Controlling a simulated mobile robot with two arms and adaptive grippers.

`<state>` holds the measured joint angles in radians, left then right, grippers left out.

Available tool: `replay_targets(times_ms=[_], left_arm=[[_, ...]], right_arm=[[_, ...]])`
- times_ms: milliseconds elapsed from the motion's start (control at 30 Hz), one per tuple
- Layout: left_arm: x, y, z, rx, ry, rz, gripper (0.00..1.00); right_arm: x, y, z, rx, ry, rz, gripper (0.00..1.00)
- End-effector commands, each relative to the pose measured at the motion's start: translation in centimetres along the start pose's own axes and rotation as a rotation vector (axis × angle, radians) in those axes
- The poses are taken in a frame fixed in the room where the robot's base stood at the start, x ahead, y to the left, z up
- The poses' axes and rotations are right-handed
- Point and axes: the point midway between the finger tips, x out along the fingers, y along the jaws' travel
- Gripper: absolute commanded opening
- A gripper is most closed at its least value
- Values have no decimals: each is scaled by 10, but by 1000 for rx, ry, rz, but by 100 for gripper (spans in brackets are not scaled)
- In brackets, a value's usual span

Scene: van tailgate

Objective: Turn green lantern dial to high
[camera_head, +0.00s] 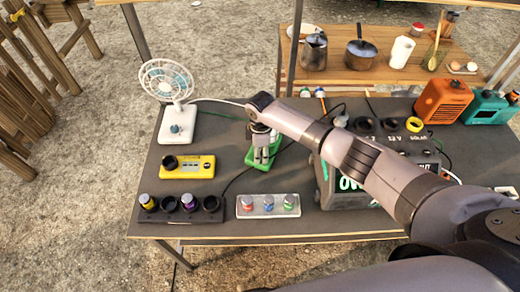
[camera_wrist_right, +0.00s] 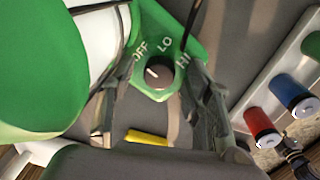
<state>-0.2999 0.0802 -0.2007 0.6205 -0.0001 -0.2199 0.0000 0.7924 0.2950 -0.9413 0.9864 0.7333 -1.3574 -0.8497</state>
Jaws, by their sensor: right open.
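The green lantern (camera_head: 262,157) stands on the dark table, mostly hidden by my right gripper in the head view. In the right wrist view, its green body and base plate (camera_wrist_right: 190,22) show close up. The base carries a dark round dial (camera_wrist_right: 158,73) marked OFF, LO and HI. The dial's white mark points to the upper left, towards OFF. My right gripper (camera_wrist_right: 153,85) is open, with one finger on each side of the dial. Whether the fingers touch it I cannot tell. My left gripper is not in view.
A white fan (camera_head: 172,95), a yellow device (camera_head: 187,167), a socket strip (camera_head: 180,207) and a tray of colored cells (camera_head: 268,206) lie left of and in front of the lantern. A power station (camera_head: 325,185) stands to the right, partly behind my arm. Cables cross the table.

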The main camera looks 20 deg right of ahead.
Motion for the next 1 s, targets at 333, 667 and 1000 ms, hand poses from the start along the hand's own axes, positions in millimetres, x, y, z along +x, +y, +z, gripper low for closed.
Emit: replay_targets(times_ms=[333, 667, 1000], left_arm=[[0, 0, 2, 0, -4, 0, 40], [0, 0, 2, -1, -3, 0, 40], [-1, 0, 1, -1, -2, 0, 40]], right_arm=[[0, 0, 0, 0, 0, 0, 32], [0, 0, 0, 0, 0, 0, 10], [-1, 0, 0, 7, 0, -1, 0]])
